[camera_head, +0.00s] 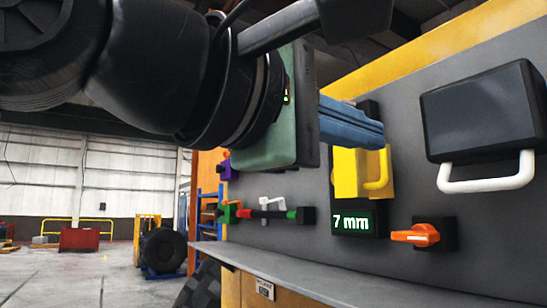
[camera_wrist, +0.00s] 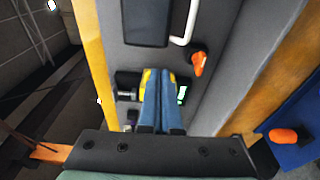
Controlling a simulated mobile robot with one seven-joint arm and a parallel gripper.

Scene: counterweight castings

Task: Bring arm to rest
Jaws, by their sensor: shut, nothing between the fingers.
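My arm reaches across the top of the head view, and my gripper (camera_head: 381,137) is shut with its blue fingers together. Nothing shows between them. The fingertips are in front of the upper part of a yellow block with a handle (camera_head: 347,178) on the grey panel; I cannot tell whether they touch it. In the wrist view, my gripper (camera_wrist: 160,73) points at the panel, and its fingers hide most of the yellow block.
The grey panel (camera_head: 430,200) carries a black box with a white handle (camera_head: 480,110), an orange knob (camera_head: 416,235), a "7 mm" display (camera_head: 354,222) and small coloured levers (camera_head: 265,213). A ledge (camera_head: 330,282) runs below. Open floor (camera_head: 90,280) lies left, with a tyre (camera_head: 163,250) farther back.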

